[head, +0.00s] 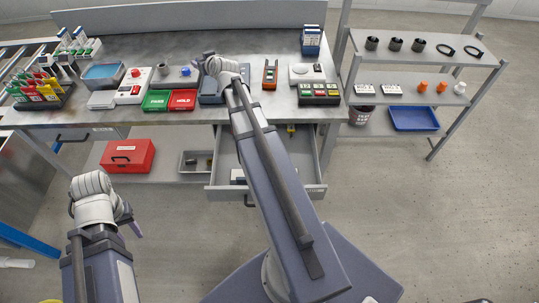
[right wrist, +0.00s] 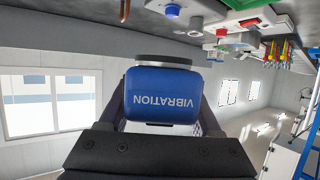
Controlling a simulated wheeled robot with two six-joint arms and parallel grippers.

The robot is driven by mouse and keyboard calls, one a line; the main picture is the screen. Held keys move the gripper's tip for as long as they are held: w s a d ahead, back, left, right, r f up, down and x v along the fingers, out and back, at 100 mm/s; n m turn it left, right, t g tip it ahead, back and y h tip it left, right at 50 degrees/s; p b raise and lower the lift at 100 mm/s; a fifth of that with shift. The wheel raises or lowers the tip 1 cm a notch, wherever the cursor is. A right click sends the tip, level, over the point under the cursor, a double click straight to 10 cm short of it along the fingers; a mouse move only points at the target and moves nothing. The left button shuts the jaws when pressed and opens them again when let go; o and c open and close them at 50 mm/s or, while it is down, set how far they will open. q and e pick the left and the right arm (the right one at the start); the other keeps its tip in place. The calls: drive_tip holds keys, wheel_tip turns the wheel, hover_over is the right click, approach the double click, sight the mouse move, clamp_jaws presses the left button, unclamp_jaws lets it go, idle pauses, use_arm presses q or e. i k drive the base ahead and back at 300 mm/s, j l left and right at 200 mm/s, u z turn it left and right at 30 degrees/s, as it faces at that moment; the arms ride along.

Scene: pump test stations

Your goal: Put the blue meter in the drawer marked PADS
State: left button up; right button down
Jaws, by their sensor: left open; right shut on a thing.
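The blue meter (right wrist: 160,95), labelled VIBRATION, fills the middle of the right wrist view, its lettering upside down. My right gripper (right wrist: 160,130) is shut on it. In the head view my right gripper (head: 205,62) is over the bench's middle, and the meter is mostly hidden by the gripper and wrist. An open drawer (head: 222,188) is below the bench front, partly covered by my right arm. It holds a white block and a small yellow item. No PADS marking is readable. My left gripper (head: 135,226) is open and empty, low at the left, away from the bench.
The workbench (head: 130,55) holds green and red trays (head: 170,100), a blue bin (head: 103,75), a meter-like blue box (head: 311,38) and labelled button blocks (head: 320,93). A red toolbox (head: 128,156) sits on the lower shelf. A rack (head: 420,55) stands right; the floor before it is clear.

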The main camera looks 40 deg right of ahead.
sight(298, 154)
drive_tip(key=k+l+u, duration=0.1)
drive_tip(key=k+l, duration=0.4)
drive_tip(key=k+l+u, duration=0.1)
drive_tip(key=k+l, duration=0.3)
drive_tip(key=k, duration=0.3)
